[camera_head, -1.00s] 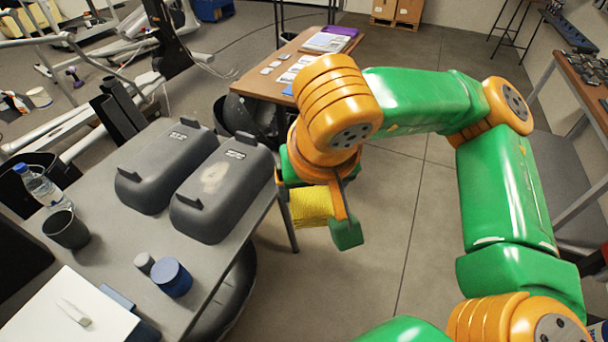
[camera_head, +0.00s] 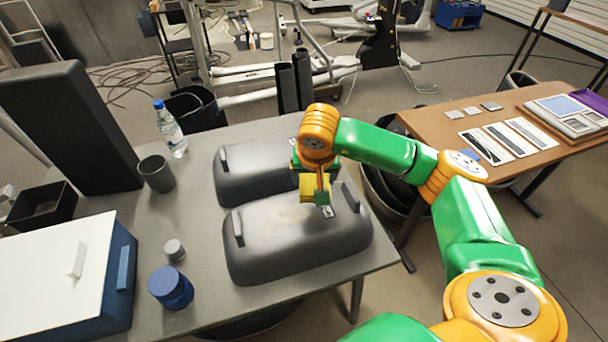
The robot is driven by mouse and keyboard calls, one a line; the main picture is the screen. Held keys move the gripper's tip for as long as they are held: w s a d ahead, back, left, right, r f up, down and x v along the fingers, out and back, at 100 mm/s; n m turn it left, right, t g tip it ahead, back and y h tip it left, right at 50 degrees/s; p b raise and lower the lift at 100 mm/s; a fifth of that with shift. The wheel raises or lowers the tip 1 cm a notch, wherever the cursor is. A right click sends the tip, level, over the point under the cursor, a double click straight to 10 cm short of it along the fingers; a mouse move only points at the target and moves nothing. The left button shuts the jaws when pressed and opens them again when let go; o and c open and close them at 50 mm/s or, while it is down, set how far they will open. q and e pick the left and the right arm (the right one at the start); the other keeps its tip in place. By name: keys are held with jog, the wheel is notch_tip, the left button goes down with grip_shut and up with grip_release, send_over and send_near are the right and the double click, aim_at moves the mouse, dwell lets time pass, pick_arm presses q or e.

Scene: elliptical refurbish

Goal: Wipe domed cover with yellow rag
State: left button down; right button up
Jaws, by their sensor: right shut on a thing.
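Two dark grey domed covers lie on the grey table. The nearer domed cover (camera_head: 290,245) has a handle at each end; a faint pale trace shows on its top by the rag. The other domed cover (camera_head: 248,168) lies behind it. My right gripper (camera_head: 316,193) is shut on the yellow rag (camera_head: 307,187), low over the back right part of the nearer cover's top. I cannot tell for sure whether the rag touches the cover. The gripper hides part of both covers. My left gripper is not in view.
On the grey table (camera_head: 215,240) stand a water bottle (camera_head: 171,132), a dark cup (camera_head: 157,174), a blue jar (camera_head: 170,288), a small grey jar (camera_head: 174,250) and a white-lidded blue box (camera_head: 60,270). A brown table (camera_head: 440,125) with papers stands at the right.

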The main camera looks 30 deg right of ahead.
jog(key=shift+a+f, duration=0.15)
jog(key=shift+f, duration=0.05)
jog(key=shift+a+f+b, duration=0.25)
jog(key=shift+b, duration=0.15)
jog(key=b, duration=0.4)
send_over(309, 205)
jog(key=s, duration=0.1)
jog(key=f, duration=0.4)
jog(key=shift+s+a+f, duration=0.15)
jog(key=shift+a+f, duration=0.15)
jog(key=shift+f, duration=0.25)
jog(key=shift+r, duration=0.1)
jog(key=shift+f+b, duration=0.75)
jog(key=shift+f, duration=0.3)
